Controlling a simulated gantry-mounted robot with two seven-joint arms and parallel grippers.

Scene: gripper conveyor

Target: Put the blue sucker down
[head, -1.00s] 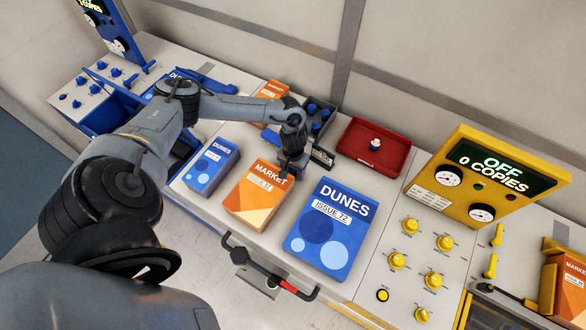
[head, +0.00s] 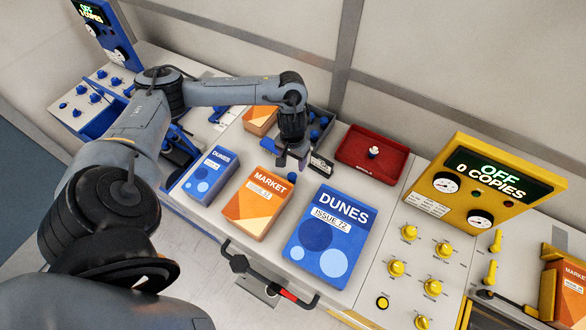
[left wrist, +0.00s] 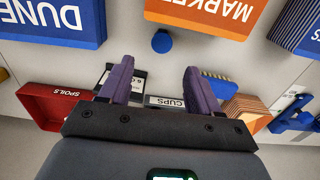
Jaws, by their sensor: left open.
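The blue sucker (head: 292,177) sits on the pale worktop between the orange MARKET block (head: 257,203) and the large blue DUNES block (head: 325,237). It also shows in the left wrist view (left wrist: 161,42), apart from and beyond my fingertips. My left gripper (head: 292,161) is open and empty, just behind the sucker; its two purple-grey fingers stand wide apart in the left wrist view (left wrist: 157,76). My right gripper is in neither view.
A dark tray with blue cups (head: 318,120) and a CUPS label stands behind the gripper. The red SPOILS tray (head: 395,160) is right of it. A small blue DUNES block (head: 211,174) lies left. A yellow control panel (head: 480,185) stands right.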

